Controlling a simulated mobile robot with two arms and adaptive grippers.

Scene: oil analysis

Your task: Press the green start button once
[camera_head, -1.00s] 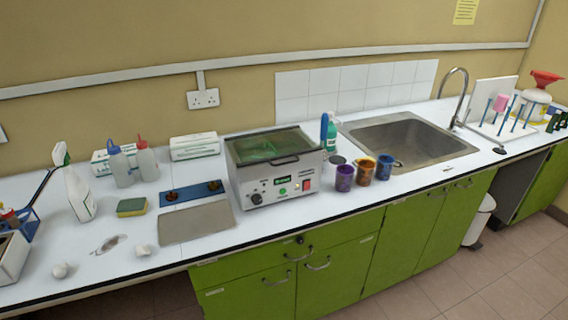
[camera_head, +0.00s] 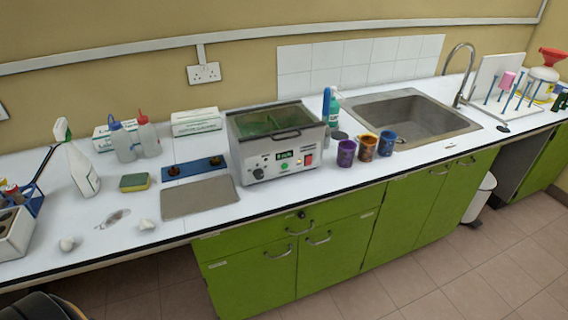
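The green start button (camera_head: 284,166) is a small round spot on the lower front panel of a grey metal bath machine (camera_head: 262,178). The machine stands on the white counter near its front edge. Its panel also carries a dark knob (camera_head: 257,174), a small green-lit display (camera_head: 284,155) and a red switch (camera_head: 309,159). A green-tinted lid covers its top. Neither gripper is in view.
Purple (camera_head: 346,153), orange (camera_head: 368,147) and blue (camera_head: 386,143) cups stand right of the machine, before the sink (camera_head: 412,118). A grey plate (camera_head: 200,197), sponge (camera_head: 134,182) and spray bottle (camera_head: 80,165) are to its left. Floor before the green cupboards is clear.

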